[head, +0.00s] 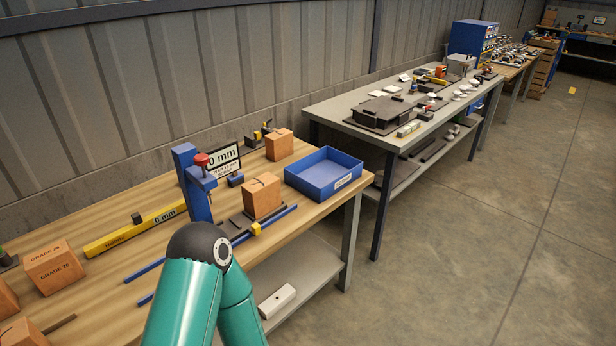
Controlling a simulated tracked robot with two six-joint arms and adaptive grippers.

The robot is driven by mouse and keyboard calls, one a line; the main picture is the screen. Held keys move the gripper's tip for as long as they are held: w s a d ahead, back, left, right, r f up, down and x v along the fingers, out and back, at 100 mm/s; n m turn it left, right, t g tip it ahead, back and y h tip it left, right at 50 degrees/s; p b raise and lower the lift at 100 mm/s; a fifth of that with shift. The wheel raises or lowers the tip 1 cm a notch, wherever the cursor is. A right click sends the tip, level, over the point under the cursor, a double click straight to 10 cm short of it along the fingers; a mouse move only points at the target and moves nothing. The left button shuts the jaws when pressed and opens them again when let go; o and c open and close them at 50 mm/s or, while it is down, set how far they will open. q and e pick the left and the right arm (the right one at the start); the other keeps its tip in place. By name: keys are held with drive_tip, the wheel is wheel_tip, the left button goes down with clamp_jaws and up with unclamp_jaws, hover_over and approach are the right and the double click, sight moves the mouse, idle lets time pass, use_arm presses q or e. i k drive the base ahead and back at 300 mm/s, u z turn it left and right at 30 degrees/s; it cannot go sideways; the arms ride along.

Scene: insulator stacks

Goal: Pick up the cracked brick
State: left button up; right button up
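An orange-brown brick (261,197) with a dark, crack-like line on its top stands on a dark plate beside the blue upright of a measuring stand (197,185). Another orange-brown brick (279,144) sits farther back on the wooden bench, with no crack I can make out. A brick marked GRADE 76 (54,266) lies at the left of the bench. More bricks are cut off by the left edge. A green arm of mine rises from the bottom in front of the bench. Neither gripper shows.
A blue open tray (323,178) sits near the bench's right end, looking empty. A yellow gauge bar (128,232) and blue rails (265,224) lie on the wooden bench (110,205). A grey table (340,108) with parts stands beyond.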

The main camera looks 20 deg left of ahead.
sight(261, 195)
drive_tip(key=u, duration=0.15)
drive_tip(key=i, duration=1.15)
drive_tip(key=u, duration=0.6)
